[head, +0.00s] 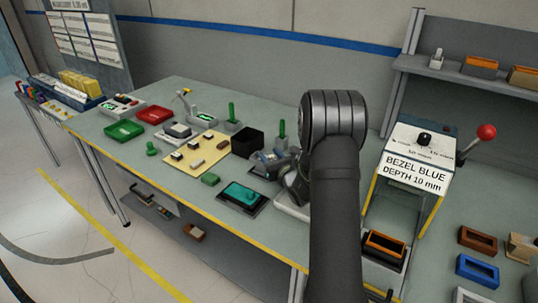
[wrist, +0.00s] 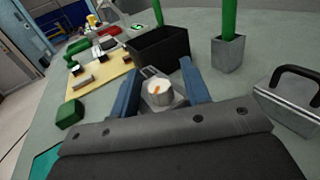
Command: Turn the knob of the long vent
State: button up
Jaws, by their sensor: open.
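My gripper (wrist: 159,67) is open, with its two blue fingers apart. A small whitish round knob (wrist: 160,97) with an orange mark stands on a grey base between the fingers in the wrist view. I see no clear contact between the fingers and the knob. I cannot tell whether its base is the long vent, as my gripper hides much of it. In the head view my gripper (head: 264,158) is low over the bench, right of the tan board, and the knob cannot be made out.
A black open box (wrist: 160,49) stands just beyond the fingers. Green posts in grey holders (wrist: 228,54) are close by. A tan board (head: 201,153) with small parts lies to the left, and a teal piece (head: 240,194) on a dark pad lies in front. A labelled press (head: 413,165) stands right.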

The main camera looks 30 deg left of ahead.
jog(key=shift+w+a, duration=0.25)
jog(key=shift+a, duration=0.25)
jog(key=shift+c, duration=0.2)
grip_shut()
jog(key=shift+n+g+y, duration=0.3)
jog(key=shift+n+g, duration=0.1)
jog(key=shift+g, duration=0.2)
jog(key=n+g, duration=0.1)
jog(key=g, duration=0.1)
jog(key=n+g+y, duration=0.1)
jog(key=g, duration=0.1)
jog(key=n+g, duration=0.2)
jog(key=shift+s+y, duration=0.3)
jog(key=shift+y, duration=0.1)
jog(key=shift+s+n+g+h, duration=0.2)
jog(key=shift+n+g, duration=0.95)
jog(key=shift+g, duration=0.6)
jog(key=shift+s+n+g+h, duration=0.2)
jog(key=shift+n+g, duration=0.95)
jog(key=shift+g, duration=0.6)
